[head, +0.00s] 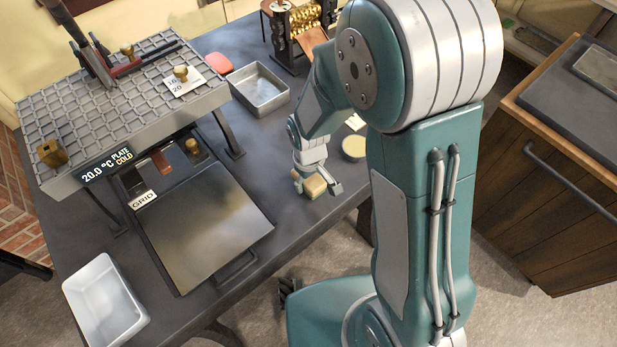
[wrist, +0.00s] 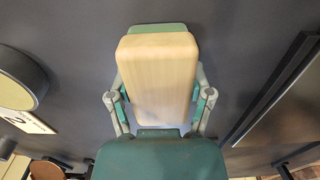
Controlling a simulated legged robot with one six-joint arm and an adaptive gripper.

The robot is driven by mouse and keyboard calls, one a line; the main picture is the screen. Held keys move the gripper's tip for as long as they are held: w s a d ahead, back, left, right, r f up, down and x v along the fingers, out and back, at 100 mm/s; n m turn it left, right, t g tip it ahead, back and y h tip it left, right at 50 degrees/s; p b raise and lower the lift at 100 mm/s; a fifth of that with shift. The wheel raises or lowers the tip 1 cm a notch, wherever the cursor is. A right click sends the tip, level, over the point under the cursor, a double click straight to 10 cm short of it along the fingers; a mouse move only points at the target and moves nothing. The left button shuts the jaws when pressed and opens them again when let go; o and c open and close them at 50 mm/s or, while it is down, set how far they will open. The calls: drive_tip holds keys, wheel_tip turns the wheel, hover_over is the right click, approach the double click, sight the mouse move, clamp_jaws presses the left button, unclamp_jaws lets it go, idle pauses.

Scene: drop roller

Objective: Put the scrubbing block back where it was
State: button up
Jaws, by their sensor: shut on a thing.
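The scrubbing block, a pale tan block with rounded edges (wrist: 158,75), is between the fingers of my gripper (head: 316,186). In the wrist view it stands out lengthwise from the gripper, with a grey-green finger on each side. In the head view the block (head: 315,187) shows small and partly covered by the fingers, over the dark table (head: 300,240) near its front edge. Whether it touches the table is hard to tell.
Left of the gripper is a metal plate (head: 205,220) with a handle, below a raised grated stand (head: 100,100). A round pale dish (head: 354,148) is close on the right. A metal tray (head: 260,90), reddish block (head: 216,63) and brass roller (head: 308,20) stand behind; a white tray (head: 105,300) is front left.

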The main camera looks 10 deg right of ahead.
drive_tip(key=o, duration=1.1)
drive_tip(key=shift+d, duration=0.2)
wheel_tip(320, 180, up, 11)
drive_tip(key=shift+a, duration=0.1)
drive_tip(key=s+d+r+m+t, duration=0.2)
drive_tip(key=s+d+r, duration=0.3)
drive_tip(key=r, duration=0.3)
drive_tip(key=s+d+r+m+t, duration=0.3)
drive_tip(key=s+d+r+m, duration=0.1)
drive_tip(key=s+r, duration=0.3)
drive_tip(key=shift+s+d+r+m+t, duration=0.35)
drive_tip(key=shift+d+r, duration=0.2)
drive_tip(key=shift+d, duration=0.35)
